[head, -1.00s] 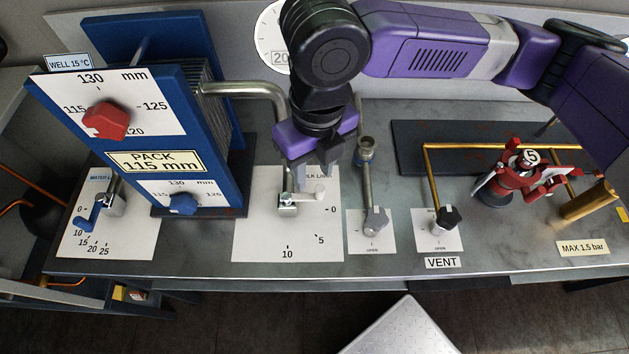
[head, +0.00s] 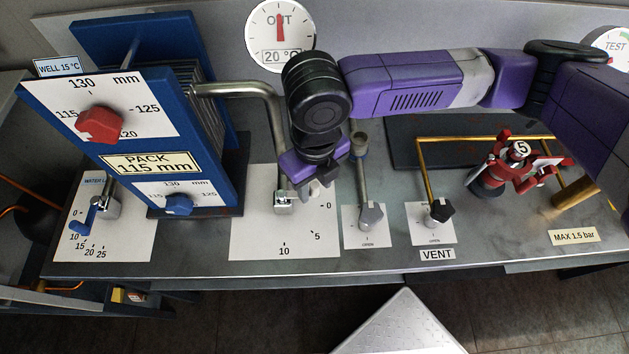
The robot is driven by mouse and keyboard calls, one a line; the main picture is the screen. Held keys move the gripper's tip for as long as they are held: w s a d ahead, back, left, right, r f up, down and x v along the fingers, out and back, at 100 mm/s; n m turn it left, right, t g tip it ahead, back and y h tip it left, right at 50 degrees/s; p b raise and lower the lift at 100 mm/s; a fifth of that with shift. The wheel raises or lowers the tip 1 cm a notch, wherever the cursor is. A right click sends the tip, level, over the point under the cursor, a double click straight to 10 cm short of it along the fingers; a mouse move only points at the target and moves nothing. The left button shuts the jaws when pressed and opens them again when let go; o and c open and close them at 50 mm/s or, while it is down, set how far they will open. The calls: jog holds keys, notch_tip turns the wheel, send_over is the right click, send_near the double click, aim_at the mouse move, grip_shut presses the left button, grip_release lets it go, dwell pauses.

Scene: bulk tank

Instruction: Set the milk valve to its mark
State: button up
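The milk valve (head: 284,198) stands on a white scale plate (head: 262,230) marked 0, 5 and 10. Its metal body shows, and a pale lever tip seems to stick out to the right near the 0 mark, partly hidden by my gripper. My gripper (head: 308,190) points down right over this lever, its grey fingers at lever height. Whether the fingers touch or close on the lever cannot be made out. The plate's title is hidden behind my gripper.
On the left, a blue plate pack (head: 215,190) with a red knob (head: 100,125) and a blue-handled water valve (head: 92,215). The OUT dial (head: 280,37) stands behind.

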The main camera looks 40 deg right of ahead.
grip_shut()
dwell(1.3)
